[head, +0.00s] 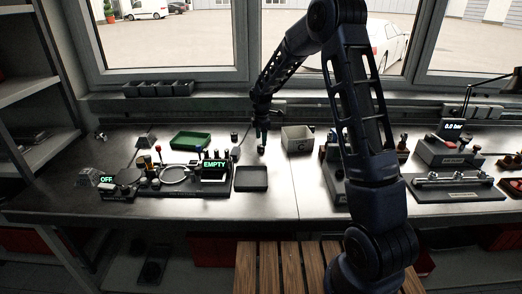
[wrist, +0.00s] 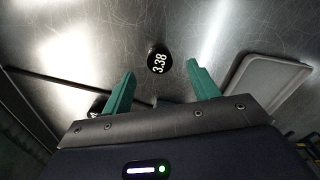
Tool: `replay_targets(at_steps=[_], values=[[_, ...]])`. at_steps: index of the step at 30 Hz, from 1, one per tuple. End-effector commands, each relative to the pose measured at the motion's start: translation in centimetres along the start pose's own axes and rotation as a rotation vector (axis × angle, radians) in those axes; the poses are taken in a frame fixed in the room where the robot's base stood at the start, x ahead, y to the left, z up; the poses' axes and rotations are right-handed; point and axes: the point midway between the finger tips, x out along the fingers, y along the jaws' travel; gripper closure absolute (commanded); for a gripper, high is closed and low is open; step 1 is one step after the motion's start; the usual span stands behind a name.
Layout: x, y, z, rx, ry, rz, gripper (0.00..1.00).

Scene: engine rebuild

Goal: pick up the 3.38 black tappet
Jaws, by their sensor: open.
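The black tappet marked 3.38 (wrist: 158,60) stands on the metal bench in the wrist view, its round numbered top toward the camera. My gripper (wrist: 161,67) is open, with its green fingers spread to the left and right of the tappet in the picture. The tappet appears just beyond the fingertips, and nothing is held. In the head view my gripper (head: 262,134) points down over the bench; the tappet is too small there to tell for sure.
A grey bin (head: 298,140) stands right of my gripper, a green tray (head: 190,141) to the left, and a dark tray (head: 251,179) in front. A measuring station with an EMPTY display (head: 214,164) is at the left. Another dark part (wrist: 96,107) is partly hidden behind the left finger.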

Motion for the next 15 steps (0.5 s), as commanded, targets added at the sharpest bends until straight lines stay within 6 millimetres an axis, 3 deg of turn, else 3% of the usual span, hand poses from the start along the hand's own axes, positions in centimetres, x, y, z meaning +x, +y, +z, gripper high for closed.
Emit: replay_targets(at_steps=[15], values=[[5.0,0.1,0.0,0.000,0.000,0.000,0.40]])
